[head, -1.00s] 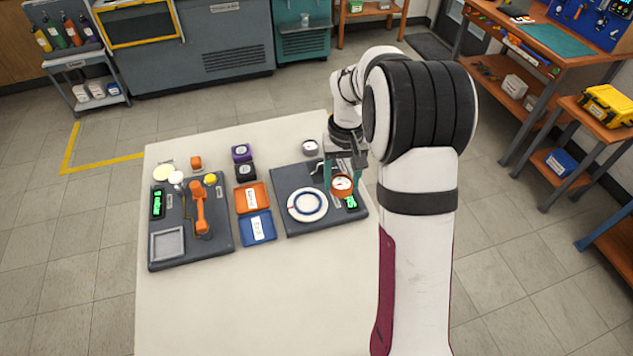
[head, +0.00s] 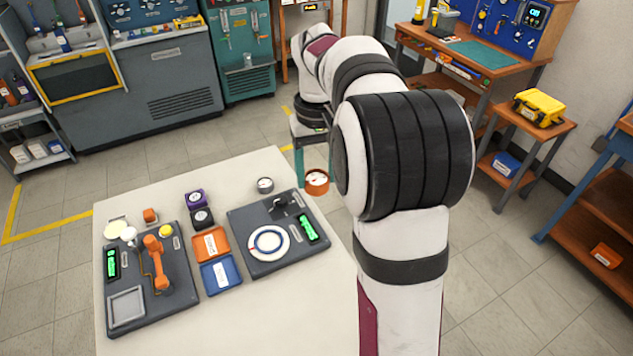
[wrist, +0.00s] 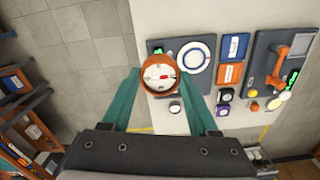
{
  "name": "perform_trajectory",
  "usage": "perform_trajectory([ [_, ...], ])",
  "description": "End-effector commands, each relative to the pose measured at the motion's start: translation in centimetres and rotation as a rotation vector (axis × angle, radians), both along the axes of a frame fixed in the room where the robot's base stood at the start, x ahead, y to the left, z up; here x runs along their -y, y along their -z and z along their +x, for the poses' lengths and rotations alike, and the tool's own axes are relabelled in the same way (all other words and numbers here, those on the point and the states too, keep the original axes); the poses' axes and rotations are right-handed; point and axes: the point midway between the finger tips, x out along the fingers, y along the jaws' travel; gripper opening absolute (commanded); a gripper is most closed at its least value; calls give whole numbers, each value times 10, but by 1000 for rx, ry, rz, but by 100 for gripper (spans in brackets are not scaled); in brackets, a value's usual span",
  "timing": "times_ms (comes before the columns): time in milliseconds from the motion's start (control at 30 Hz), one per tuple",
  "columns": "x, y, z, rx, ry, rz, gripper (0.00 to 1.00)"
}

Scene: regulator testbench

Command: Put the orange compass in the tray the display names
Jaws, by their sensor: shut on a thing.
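The orange compass (head: 317,182) is held in my gripper (head: 313,168), raised at the far right edge of the table in the head view. In the wrist view the compass (wrist: 159,73), with a white dial and a red mark, sits between the teal fingers of my gripper (wrist: 160,78). An orange tray (head: 223,243) and a blue tray (head: 206,279) lie side by side mid-table, each with a white label too small to read. A green-lit display (head: 308,228) is on the right dark panel and another display (head: 112,264) is on the left panel; their text is not legible.
The right panel (head: 245,222) carries a white disc with a blue ring (head: 269,242). The front table surface is clear.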

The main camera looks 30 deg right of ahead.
Motion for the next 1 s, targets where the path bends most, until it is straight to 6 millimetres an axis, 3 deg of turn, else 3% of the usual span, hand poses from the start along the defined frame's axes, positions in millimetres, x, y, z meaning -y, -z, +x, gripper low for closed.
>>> perform_trajectory([
  [467,-4,4,6,-2,-3,0,0],
  [567,-19,22,25,-4,-6,1,0],
  [800,-86,92,84,-4,-9,1,0],
  [1000,-124,127,104,0,-4,1,0],
])
